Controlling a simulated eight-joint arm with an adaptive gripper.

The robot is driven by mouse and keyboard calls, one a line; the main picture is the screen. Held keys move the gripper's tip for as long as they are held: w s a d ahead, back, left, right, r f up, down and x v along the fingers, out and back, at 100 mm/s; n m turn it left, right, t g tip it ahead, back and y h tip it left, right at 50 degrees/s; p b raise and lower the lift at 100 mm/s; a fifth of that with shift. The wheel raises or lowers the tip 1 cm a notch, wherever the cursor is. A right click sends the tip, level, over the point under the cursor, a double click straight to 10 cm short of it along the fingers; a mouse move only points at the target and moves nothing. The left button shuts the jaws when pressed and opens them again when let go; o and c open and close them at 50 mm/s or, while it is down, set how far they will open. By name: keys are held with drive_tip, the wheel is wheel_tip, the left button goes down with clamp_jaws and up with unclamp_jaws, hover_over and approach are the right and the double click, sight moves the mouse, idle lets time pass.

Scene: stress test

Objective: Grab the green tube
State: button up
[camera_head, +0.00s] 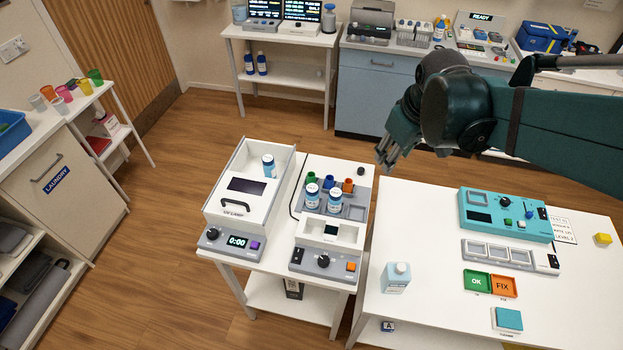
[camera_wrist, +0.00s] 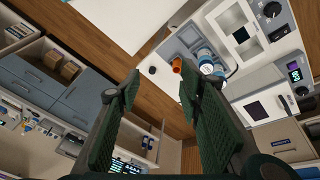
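The green tube (camera_head: 311,177) stands in a grey tray (camera_head: 355,211) on the small white table. A blue tube (camera_head: 329,183) and an orange tube (camera_head: 348,186) stand to its right. Two white bottles with blue caps (camera_head: 312,196) are close in front. My gripper (camera_head: 388,155) is above the floor, to the right of the tray and apart from it. In the wrist view my gripper (camera_wrist: 158,85) has its fingers spread with nothing between them. The orange tube (camera_wrist: 177,65) shows beyond the right finger; I cannot make out the green tube there.
A white device with a handle (camera_head: 238,202) and a bottle stands left of the tray. Coloured cups (camera_head: 85,86) stand on the left shelf.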

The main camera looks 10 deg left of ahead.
drive_tip(key=w+a+f+n+g+p, duration=0.1)
drive_tip(key=w+a+f+n, duration=0.15)
drive_tip(key=a, duration=0.35)
drive_tip(key=w+a+f+n+g+p, duration=0.1)
drive_tip(key=w+a+f+n, duration=0.1)
drive_tip(key=w+a+f, duration=0.3)
drive_tip(key=n+g+h+p, duration=0.1)
drive_tip(key=n, duration=0.4)
approach(311, 176)
drive_tip(key=shift+s+d+f, duration=0.3)
drive_tip(key=shift+s, duration=0.15)
drive_tip(key=shift+f, duration=1.3)
drive_tip(key=shift+f, duration=0.1)
drive_tip(key=shift+a+f, duration=0.1)
drive_tip(key=shift+f, duration=2.4)
drive_tip(key=shift+c, duration=0.5)
